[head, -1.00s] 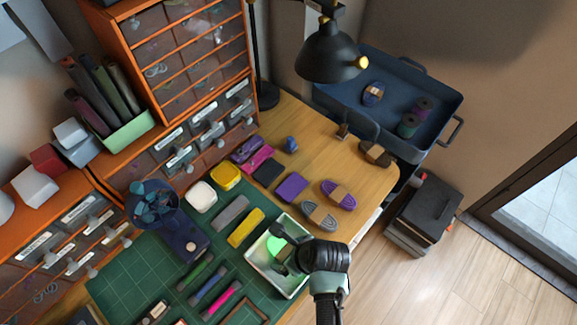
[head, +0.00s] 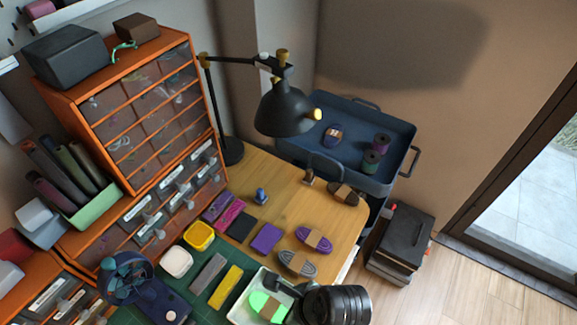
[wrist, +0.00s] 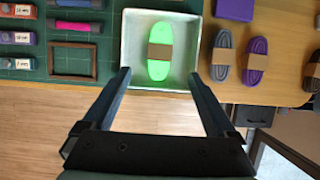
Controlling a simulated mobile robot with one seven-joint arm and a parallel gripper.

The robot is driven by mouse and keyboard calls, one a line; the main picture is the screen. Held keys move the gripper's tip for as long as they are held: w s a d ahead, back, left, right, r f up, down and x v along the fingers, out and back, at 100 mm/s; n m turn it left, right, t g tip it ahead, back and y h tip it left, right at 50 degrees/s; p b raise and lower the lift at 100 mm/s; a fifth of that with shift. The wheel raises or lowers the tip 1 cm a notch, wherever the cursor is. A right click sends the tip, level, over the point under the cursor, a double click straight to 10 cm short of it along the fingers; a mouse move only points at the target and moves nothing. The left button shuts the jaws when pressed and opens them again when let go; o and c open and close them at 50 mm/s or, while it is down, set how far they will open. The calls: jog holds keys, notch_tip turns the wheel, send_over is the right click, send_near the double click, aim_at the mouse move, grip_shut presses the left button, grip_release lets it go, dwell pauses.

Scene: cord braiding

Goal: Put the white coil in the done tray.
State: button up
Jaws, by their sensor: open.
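No plainly white coil shows. A bright green coil with a tan band (wrist: 160,52) lies in a white tray (wrist: 183,88) on the bench. The coil also shows in the head view (head: 267,305), partly hidden by my arm, with the white tray (head: 238,312) around it. My gripper (wrist: 160,76) is open and empty, its two fingers apart at the tray's near edge with the coil beyond and between them. I cannot tell its height above the tray. No label marks a done tray in these views.
A grey coil (head: 297,263) and a purple coil (head: 314,240) lie right of the white tray. A blue tray (head: 290,150) at the back holds a banded coil (head: 333,134) and spools. A black lamp (head: 285,110) overhangs the bench. Orange drawers (head: 140,110) stand left.

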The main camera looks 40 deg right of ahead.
jog(key=shift+s+r, duration=0.15)
jog(key=shift+r, duration=0.2)
jog(key=w+d+r+n+t+h, duration=0.2)
jog(key=w+d+r+n+t, duration=0.15)
jog(key=w+r+n, duration=0.6)
jog(key=w+a+r+n+t+h, duration=0.1)
jog(key=w+a+r+n+t, duration=0.2)
jog(key=r, duration=0.5)
jog(key=w+r+n+t, duration=0.2)
jog(key=w+r, duration=0.3)
jog(key=r, duration=0.4)
jog(key=w+a+r+n+t+h, duration=0.1)
jog(key=w+a+r+n+t, duration=0.2)
jog(key=r, duration=0.5)
jog(key=s+a+r+n+t, duration=0.3)
jog(key=r+n, duration=0.1)
jog(key=r, duration=0.7)
jog(key=s+a+r+n+t+y, duration=0.1)
jog(key=s+a+r+n+t, duration=0.2)
jog(key=r, duration=0.7)
jog(key=s+a+r+n+t+y, duration=0.1)
jog(key=s+a+r+n+t, duration=0.3)
jog(key=r+n, duration=0.3)
notch_tip(320, 180, up, 5)
jog(key=shift+a+f+t, duration=0.15)
jog(key=shift+t, duration=0.6)
jog(key=shift+n, duration=0.25)
